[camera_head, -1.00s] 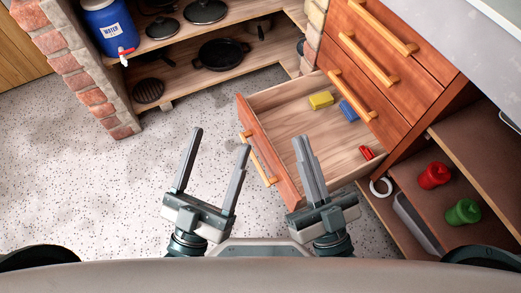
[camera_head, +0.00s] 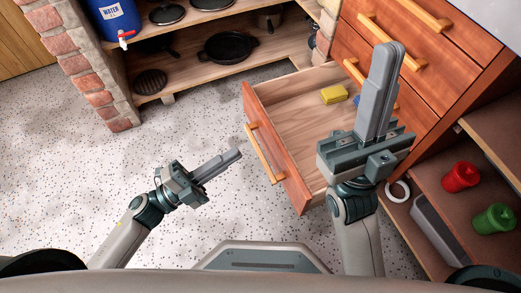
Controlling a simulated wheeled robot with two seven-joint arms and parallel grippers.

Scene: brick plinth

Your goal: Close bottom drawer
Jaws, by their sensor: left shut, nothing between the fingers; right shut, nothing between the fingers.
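The bottom drawer (camera_head: 271,157) is pulled out from the wooden cabinet (camera_head: 470,52). Its red-brown front faces left, with a long wooden handle (camera_head: 260,154) on it. My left gripper (camera_head: 237,154) is shut and empty, pointing right, with its fingertips close to the handle's left side. I cannot tell if they touch it. My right gripper (camera_head: 392,50) is shut and empty, raised over the right part of the drawer. It hides part of the drawer's inside and of the cabinet front.
The drawer holds a yellow block (camera_head: 334,94) and a partly hidden blue one. A brick pillar (camera_head: 88,70) and shelves with pans (camera_head: 226,48) stand at the back left. Red (camera_head: 460,177) and green (camera_head: 494,218) containers are at the right. The speckled floor left of the drawer is clear.

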